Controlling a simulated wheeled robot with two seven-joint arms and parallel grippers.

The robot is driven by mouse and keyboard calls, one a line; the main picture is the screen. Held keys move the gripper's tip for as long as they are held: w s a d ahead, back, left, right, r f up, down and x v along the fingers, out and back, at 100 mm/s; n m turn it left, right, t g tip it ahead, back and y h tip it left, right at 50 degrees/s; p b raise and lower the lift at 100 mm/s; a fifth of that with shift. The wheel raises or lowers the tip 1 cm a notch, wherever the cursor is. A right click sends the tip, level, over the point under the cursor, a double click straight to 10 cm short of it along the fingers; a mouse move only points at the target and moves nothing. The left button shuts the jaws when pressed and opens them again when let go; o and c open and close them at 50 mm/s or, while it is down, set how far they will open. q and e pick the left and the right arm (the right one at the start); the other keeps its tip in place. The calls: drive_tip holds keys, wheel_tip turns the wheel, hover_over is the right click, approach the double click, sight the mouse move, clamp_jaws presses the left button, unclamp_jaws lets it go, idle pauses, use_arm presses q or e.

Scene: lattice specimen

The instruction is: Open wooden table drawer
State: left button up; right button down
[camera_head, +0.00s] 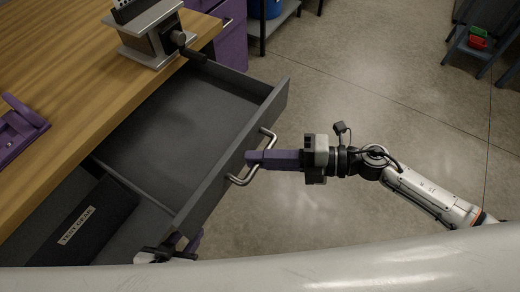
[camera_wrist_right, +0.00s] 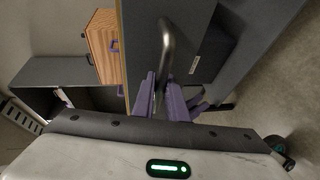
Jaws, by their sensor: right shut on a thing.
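The grey drawer (camera_head: 190,112) of the wooden table (camera_head: 75,50) is pulled well out, and its inside looks empty. Its front panel carries a metal bar handle (camera_head: 238,181). My right gripper (camera_head: 255,159) is shut on the middle of this handle, with its purple fingers reaching in from the right. In the right wrist view the handle (camera_wrist_right: 167,40) runs down between the purple fingers of my right gripper (camera_wrist_right: 160,98). My left gripper (camera_head: 187,241) shows only partly, low beside the drawer's near front corner; its jaws are unclear.
A vise (camera_head: 150,38) stands on the tabletop near the drawer's far side. A purple object (camera_head: 18,128) lies at the tabletop's left. A dark case labelled "TEST GEAR" (camera_head: 95,212) is below the drawer. The concrete floor to the right is mostly clear.

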drive_tip(key=shift+d, duration=0.1)
drive_tip(key=c, duration=2)
unclamp_jaws()
drive_tip(key=shift+c, duration=0.2)
drive_tip(key=b+v, duration=0.1)
drive_tip(key=v, duration=0.9)
drive_tip(key=shift+d, duration=0.15)
drive_tip(key=shift+r, duration=0.1)
